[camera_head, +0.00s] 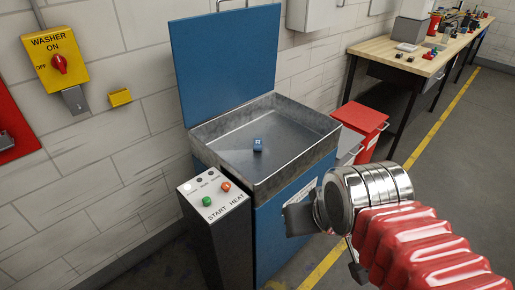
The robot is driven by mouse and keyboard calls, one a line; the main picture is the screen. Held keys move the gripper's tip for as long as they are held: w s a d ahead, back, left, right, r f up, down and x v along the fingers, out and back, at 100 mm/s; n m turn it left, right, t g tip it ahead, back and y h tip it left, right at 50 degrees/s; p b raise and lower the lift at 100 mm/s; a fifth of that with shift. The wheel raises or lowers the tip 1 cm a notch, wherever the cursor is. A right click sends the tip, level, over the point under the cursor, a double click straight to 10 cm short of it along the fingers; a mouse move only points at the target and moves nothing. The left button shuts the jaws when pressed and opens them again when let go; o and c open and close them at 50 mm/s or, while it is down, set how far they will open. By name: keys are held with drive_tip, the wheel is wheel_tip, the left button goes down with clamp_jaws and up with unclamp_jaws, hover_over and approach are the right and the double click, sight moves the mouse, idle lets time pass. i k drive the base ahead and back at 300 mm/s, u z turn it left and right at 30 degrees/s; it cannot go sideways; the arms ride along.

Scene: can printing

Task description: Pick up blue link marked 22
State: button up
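A small blue link (257,145) with pale markings sits on the floor of the open metal basin (212,147). The markings are too small to read surely. The basin tops a blue washer cabinet whose blue lid (226,62) stands raised behind it. My gripper (292,218) is at the end of my red-sleeved arm, to the right of and nearer than the link, outside the basin by its front right side.
A yellow washer switch (56,62) is on the wall. A red-topped cabinet (361,117) and a cluttered workbench (387,48) stand to the right. Floor beyond the yellow line is clear.

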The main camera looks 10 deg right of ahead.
sight(258, 142)
drive_tip(key=u, duration=4.15)
drive_tip(key=k, duration=0.8)
drive_tip(key=u, duration=0.15)
